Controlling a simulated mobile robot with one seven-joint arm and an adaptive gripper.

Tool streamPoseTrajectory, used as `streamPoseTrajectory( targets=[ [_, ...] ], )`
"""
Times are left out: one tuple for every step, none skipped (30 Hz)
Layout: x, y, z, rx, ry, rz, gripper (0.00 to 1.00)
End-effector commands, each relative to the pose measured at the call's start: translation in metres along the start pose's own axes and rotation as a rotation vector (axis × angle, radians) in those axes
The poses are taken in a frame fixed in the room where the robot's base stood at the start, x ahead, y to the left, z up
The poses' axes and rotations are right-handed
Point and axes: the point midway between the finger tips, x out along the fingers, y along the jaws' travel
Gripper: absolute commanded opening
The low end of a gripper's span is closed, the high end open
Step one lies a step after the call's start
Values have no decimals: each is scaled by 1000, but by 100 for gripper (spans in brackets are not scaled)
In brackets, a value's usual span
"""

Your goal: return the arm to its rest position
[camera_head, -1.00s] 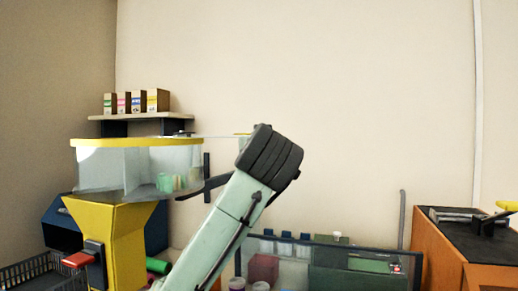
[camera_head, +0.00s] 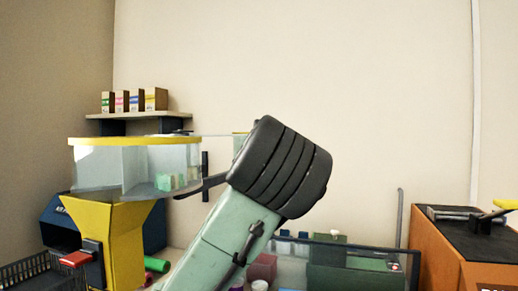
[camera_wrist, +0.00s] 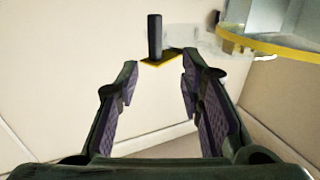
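My arm shows in the head view as a pale green link with a ribbed black joint, rising in front of the bench. My gripper (camera_wrist: 160,85) shows in the wrist view with its two purple-padded fingers spread apart. It is open, and nothing is between the fingers. Beyond the fingertips a black post on a yellow plate (camera_wrist: 160,61) shows against the pale wall. My gripper is not visible in the head view.
A yellow-rimmed clear bin (camera_head: 135,165) stands on a yellow stand at left, near a shelf (camera_head: 138,116) with several small cartons. A wire basket (camera_head: 35,275) is at lower left. A glass-fronted case (camera_head: 340,268) is behind my arm, and an orange cabinet (camera_head: 450,265) stands at right.

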Motion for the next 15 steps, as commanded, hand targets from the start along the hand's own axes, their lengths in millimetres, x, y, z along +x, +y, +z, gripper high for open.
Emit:
streamPoseTrajectory(
  targets=[
    [-4,0,0,0,1,1,35],
    [-5,0,0,0,1,1,35],
    [-7,0,0,1,0,1,35],
    [-7,0,0,1,0,0,35],
    [-8,0,0,1,0,0,35],
    [-8,0,0,1,0,0,35],
    [-8,0,0,1,-1,0,35],
    [-8,0,0,1,-1,0,35],
    [-8,0,0,1,0,0,35],
    [-7,0,0,1,0,0,35],
    [-7,0,0,1,0,0,35],
    [-7,0,0,1,0,0,35],
    [-7,0,0,1,0,0,35],
    [-7,-2,0,-3,6,1,35],
    [-5,-7,-1,-13,26,4,35]
  ],
)
